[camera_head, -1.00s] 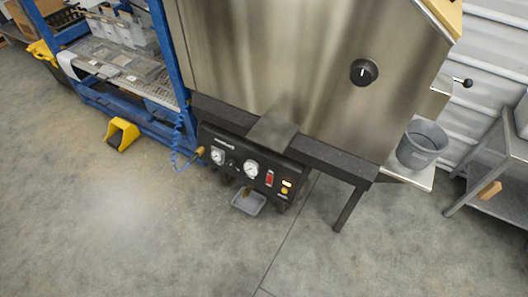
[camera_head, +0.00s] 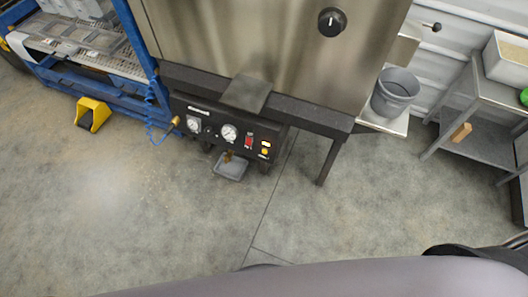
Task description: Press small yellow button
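The small yellow button (camera_head: 264,152) glows on the right end of the black control panel (camera_head: 213,133), with another lit light (camera_head: 266,144) just above it. A red switch (camera_head: 249,142) and two white-faced gauges (camera_head: 229,132) sit to its left on the same panel. The panel hangs under the front edge of the large steel hopper (camera_head: 240,45). Neither gripper shows in the head view, so their state is hidden. A blurred grey part of my own body crosses the bottom of the view, well away from the panel.
A grey tray (camera_head: 231,167) is below the panel. A black table leg (camera_head: 329,161) stands to its right. A grey bucket (camera_head: 395,92) sits on a shelf at right, near a metal table (camera_head: 480,120). A yellow pedal (camera_head: 93,114) lies at left. The floor in front is clear.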

